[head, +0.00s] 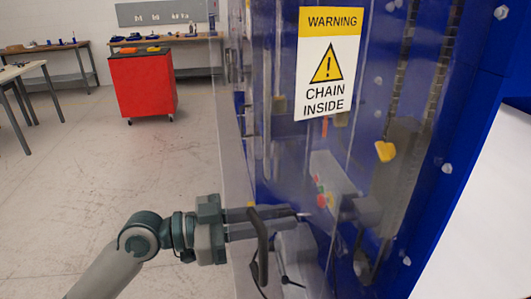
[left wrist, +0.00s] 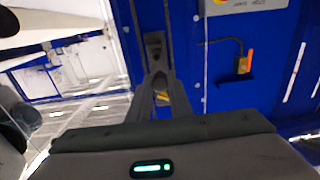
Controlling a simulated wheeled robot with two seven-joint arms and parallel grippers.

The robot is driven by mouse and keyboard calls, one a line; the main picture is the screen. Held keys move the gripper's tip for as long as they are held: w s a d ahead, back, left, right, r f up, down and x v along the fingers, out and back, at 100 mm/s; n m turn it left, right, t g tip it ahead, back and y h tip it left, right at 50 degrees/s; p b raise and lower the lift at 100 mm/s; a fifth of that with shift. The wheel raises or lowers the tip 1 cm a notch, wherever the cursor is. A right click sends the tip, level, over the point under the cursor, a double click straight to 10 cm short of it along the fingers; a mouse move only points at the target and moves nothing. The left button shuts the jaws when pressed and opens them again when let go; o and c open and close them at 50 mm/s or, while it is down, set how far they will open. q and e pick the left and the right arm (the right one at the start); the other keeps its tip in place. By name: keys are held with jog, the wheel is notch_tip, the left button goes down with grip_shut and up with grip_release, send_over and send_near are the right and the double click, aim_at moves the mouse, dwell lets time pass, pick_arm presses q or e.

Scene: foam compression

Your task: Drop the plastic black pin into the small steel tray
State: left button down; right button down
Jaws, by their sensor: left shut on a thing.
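My left gripper (head: 302,216) reaches in from the left behind the clear panel of the blue machine. In the left wrist view its fingers (left wrist: 158,78) converge on a small dark piece (left wrist: 153,46), which looks like the black pin. Its outline is hard to tell from the dark strip behind it. In the head view the fingertips are partly veiled by the panel, and the held piece cannot be made out. I cannot make out the small steel tray in either view. My right gripper is not in view.
A black curved handle (head: 262,246) crosses in front of the left fingers. A grey control box (head: 332,178) with red and green buttons stands just beyond them. A warning sign (head: 328,62) is on the panel. A red cart (head: 143,84) stands on open floor behind.

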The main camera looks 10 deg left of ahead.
pick_arm(q)
jog(key=shift+w+f+n+t+y, duration=0.3)
jog(key=shift+w+n+t, duration=0.25)
jog(key=shift+t, duration=0.25)
jog(key=w+a+f+n+t+y, duration=0.4)
jog(key=a+f+n+t+y, duration=0.6)
jog(key=a+n+y, duration=0.3)
jog(key=a+f+y, duration=0.1)
jog(key=a+y, duration=0.2)
jog(key=shift+f+t, duration=0.3)
jog(key=shift+f, duration=0.05)
jog(key=shift+a, duration=0.1)
